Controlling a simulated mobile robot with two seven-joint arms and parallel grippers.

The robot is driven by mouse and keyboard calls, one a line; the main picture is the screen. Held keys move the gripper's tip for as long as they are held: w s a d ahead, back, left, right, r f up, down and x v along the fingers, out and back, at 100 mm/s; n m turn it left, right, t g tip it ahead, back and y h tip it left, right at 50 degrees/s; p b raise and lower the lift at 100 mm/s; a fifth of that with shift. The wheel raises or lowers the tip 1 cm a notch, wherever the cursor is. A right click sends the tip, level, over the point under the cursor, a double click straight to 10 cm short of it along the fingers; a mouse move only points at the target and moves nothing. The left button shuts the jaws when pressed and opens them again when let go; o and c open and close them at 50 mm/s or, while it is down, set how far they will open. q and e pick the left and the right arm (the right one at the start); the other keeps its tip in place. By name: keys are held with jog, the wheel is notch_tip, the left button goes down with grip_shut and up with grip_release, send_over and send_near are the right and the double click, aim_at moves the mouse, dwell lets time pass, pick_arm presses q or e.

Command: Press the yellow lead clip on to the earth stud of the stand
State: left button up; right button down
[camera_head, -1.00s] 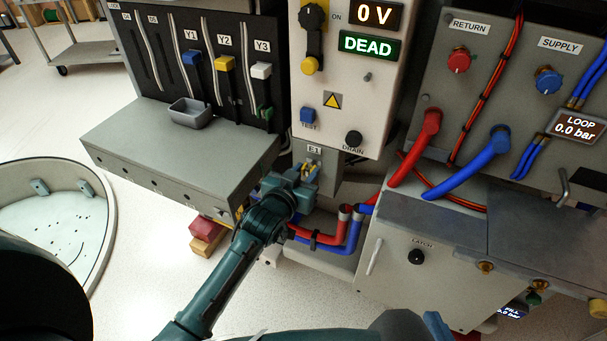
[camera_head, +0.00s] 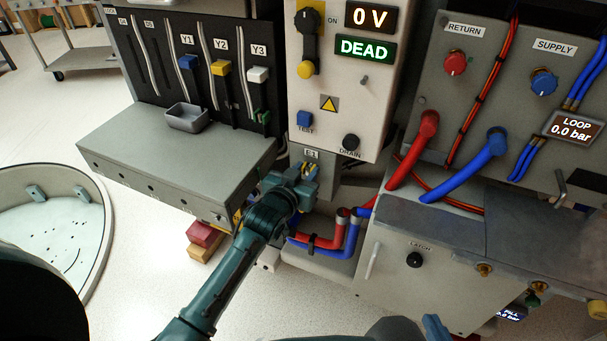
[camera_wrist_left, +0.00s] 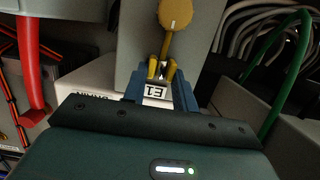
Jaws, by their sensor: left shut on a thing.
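My left gripper (camera_head: 306,172) is shut on the yellow lead clip, just below the E1 label (camera_head: 313,155) of the stand. In the left wrist view the yellow clip (camera_wrist_left: 162,70) sits between the blue fingers, its two prongs pointing at the E1 label (camera_wrist_left: 155,91), which appears upside down. A yellow strip runs from the clip to a round yellow piece (camera_wrist_left: 175,14). The earth stud is hidden by the clip and fingers, so I cannot tell if the clip touches it. What seems part of my right gripper (camera_head: 437,326) shows at the bottom edge; its jaws are unclear.
Red pipe (camera_head: 405,165) and blue pipe (camera_head: 468,177) run close to the right. A grey ledge (camera_head: 175,165) stands to the left. Red and wooden blocks (camera_head: 204,241) lie on the floor below it. The panel shows DEAD (camera_head: 366,48) and 0 V.

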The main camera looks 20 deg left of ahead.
pick_arm(q)
jog(key=o, duration=1)
jog(key=shift+w, duration=0.1)
jog(key=shift+o, duration=0.7)
